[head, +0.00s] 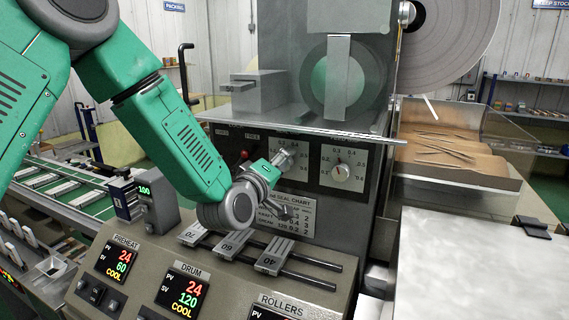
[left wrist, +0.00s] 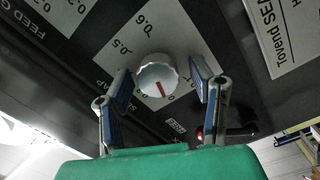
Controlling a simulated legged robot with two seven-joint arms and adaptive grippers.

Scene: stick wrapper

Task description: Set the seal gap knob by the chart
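The seal gap knob (left wrist: 155,78) is white with a red pointer line, on a pale dial plate marked 0.5 and 0.6. In the left wrist view it sits between the two parted fingers of my left gripper (left wrist: 163,85), with a gap to each finger. In the head view my left gripper (head: 288,183) is at the machine's front panel and hides most of this knob. The seal chart (head: 290,212) is below, partly covered by my gripper; its small rows are hard to read. It also shows in the left wrist view (left wrist: 288,38). My right gripper is not in view.
A second knob (head: 341,172) on its own dial is to the right. Three grey sliders (head: 235,243) and heater displays (head: 183,297) are below.

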